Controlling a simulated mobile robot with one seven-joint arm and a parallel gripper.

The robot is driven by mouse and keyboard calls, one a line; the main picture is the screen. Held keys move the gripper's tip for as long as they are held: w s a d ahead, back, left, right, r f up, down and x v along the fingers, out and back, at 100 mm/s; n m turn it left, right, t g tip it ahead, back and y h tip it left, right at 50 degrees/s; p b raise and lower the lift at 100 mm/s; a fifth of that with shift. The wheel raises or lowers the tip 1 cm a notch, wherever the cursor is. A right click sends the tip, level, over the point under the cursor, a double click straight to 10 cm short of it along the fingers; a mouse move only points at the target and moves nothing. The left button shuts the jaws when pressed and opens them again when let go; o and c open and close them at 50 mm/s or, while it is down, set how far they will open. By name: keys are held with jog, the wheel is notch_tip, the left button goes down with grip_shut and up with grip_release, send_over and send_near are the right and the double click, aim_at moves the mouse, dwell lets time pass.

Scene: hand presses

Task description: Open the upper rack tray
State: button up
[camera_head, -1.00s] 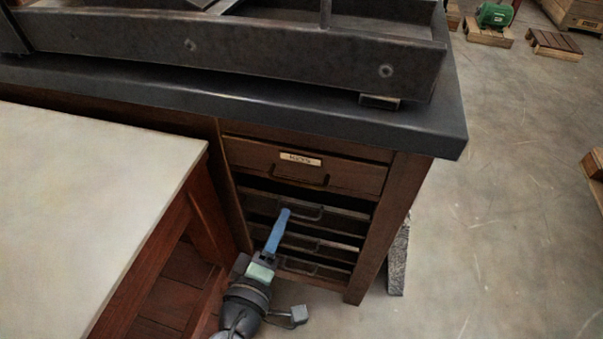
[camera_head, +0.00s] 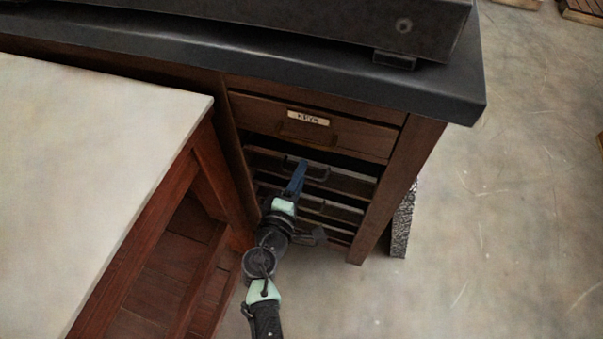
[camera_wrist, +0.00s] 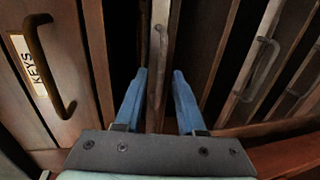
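The upper rack tray (camera_head: 347,182) is the top one of several dark wooden trays in the open rack below the keys drawer. Its metal handle (camera_wrist: 158,45) shows in the wrist view, ahead of and between my two blue fingers. My gripper (camera_wrist: 159,76) is open, with a finger on each side of the handle's line; I cannot tell whether either touches it. In the head view my gripper (camera_head: 300,166) is at the tray's front, and its fingers hide part of the handle. The tray looks in line with the rack.
The keys drawer (camera_head: 345,135) is shut above the rack; its handle (camera_wrist: 52,65) is left in the wrist view. A lower tray handle (camera_wrist: 262,68) is at right. A pale-topped table (camera_head: 90,170) stands close on the left. Floor (camera_head: 480,230) is clear on the right.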

jog(key=shift+w+d+f, duration=0.1)
jog(key=shift+w+d, duration=0.1)
jog(key=shift+w, duration=0.3)
grip_shut()
dwell(1.2)
